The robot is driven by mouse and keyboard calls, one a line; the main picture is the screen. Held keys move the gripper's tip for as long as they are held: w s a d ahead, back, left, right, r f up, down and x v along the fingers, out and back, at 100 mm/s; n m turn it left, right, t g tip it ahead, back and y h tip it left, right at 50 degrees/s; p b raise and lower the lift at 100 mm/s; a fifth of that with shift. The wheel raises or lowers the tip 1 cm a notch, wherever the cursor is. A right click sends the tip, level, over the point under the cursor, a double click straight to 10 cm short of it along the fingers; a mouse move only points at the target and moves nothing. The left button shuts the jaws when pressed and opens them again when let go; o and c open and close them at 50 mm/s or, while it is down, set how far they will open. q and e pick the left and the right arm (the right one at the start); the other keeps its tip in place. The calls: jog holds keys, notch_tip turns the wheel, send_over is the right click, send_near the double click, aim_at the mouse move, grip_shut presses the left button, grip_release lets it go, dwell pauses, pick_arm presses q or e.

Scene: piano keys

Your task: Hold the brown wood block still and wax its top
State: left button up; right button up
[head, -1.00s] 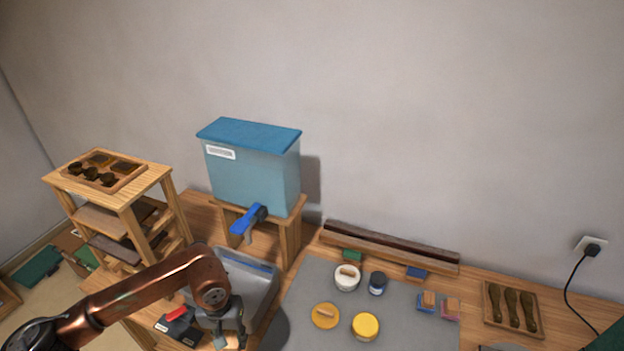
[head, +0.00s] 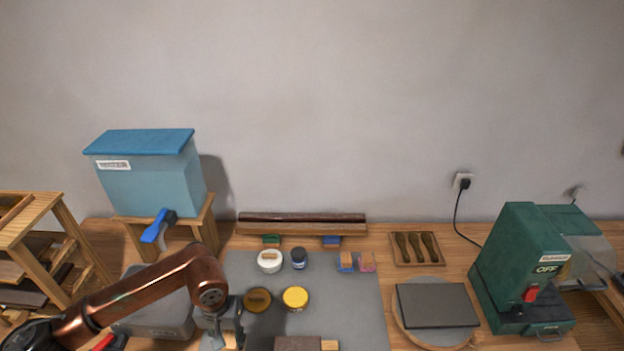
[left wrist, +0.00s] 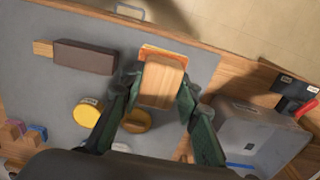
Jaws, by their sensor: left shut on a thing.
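A dark brown wood block (head: 298,343) lies on the grey mat at the bottom edge of the head view, with a pale wood piece (head: 329,345) at its right end. The left wrist view also shows the brown block (left wrist: 85,57), apart from my gripper. My left gripper (head: 224,338) is shut on a pale wooden block with an orange-yellow underside (left wrist: 163,82). My right gripper is out of view.
The grey mat (head: 352,310) also carries a white tub (head: 269,261), a dark jar (head: 298,259) and small coloured blocks. A round board with a dark slab (head: 437,305) and a green machine marked OFF (head: 523,265) stand right. A blue tank (head: 150,175) stands left.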

aim_at(235, 345)
pick_arm(q)
jog(key=f+b, duration=0.1)
jog(key=f, duration=0.1)
jog(key=f+b, duration=0.1)
jog(key=shift+w+d+f+b, duration=0.1)
jog(key=shift+d+f+b, duration=0.15)
jog(key=shift+f+b, duration=0.85)
jog(key=shift+f, duration=0.15)
jog(key=shift+w+r, duration=0.1)
jog(key=shift+r, duration=0.1)
jog(key=shift+d, duration=0.15)
jog(key=w+d+r+n, duration=0.2)
jog(key=w+d+n, duration=0.1)
jog(key=d+n, duration=0.3)
jog(key=w+d+r+n, duration=0.2)
jog(key=w+d+n, duration=0.1)
jog(key=d+n, duration=0.3)
jog(key=shift+w+d+n, duration=0.3)
jog(key=shift+n, duration=0.4)
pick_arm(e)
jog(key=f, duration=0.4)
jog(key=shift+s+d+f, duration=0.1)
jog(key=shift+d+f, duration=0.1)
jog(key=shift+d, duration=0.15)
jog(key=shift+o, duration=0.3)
